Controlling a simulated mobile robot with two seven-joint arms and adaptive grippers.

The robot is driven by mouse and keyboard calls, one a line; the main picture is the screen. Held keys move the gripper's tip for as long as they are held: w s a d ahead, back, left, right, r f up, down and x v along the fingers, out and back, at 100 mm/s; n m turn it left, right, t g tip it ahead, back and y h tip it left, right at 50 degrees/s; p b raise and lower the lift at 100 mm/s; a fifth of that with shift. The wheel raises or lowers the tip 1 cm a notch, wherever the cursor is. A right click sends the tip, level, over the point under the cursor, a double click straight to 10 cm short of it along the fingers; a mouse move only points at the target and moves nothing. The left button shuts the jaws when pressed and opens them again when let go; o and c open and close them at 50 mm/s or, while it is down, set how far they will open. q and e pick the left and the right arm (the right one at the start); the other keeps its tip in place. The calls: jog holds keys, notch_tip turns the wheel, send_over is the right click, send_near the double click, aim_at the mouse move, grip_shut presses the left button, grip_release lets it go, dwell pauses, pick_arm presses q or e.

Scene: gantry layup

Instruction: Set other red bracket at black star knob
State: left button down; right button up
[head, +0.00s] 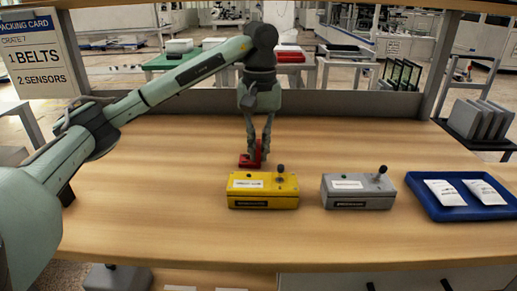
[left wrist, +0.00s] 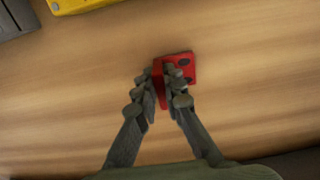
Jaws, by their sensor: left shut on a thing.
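A red bracket (head: 244,162) is behind the yellow box on the wooden table. In the left wrist view the same bracket (left wrist: 186,66) shows a flat plate with dark holes and an upright part. My left gripper (head: 259,154) points down, shut on the bracket; its fingers also show in the left wrist view (left wrist: 161,78). I cannot tell whether the bracket touches the table. A black knob (head: 280,169) stands on the yellow box, and another dark knob (head: 382,170) on the grey box. Their star shape is too small to make out. My right gripper is out of view.
A blue tray (head: 432,207) with two white packets is at the right. The table (head: 160,190) is clear on the left. A grey ledge runs along its back.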

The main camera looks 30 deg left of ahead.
aim_at(259, 145)
pick_arm(q)
jog(key=shift+f, duration=0.15)
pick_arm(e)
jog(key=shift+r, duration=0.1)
pick_arm(q)
jog(key=c, duration=1.6)
grip_release()
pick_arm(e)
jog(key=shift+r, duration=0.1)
pick_arm(q)
jog(key=shift+r, duration=0.35)
notch_tip(259, 145, up, 3)
jog(key=shift+r+p, duration=0.1)
jog(key=shift+p, duration=0.2)
notch_tip(259, 145, up, 8)
jog(key=shift+f+p, duration=0.15)
jog(key=shift+p, duration=0.95)
jog(key=shift+o, duration=0.3)
jog(key=shift+d+r, duration=0.1)
jog(key=shift+r, duration=0.3)
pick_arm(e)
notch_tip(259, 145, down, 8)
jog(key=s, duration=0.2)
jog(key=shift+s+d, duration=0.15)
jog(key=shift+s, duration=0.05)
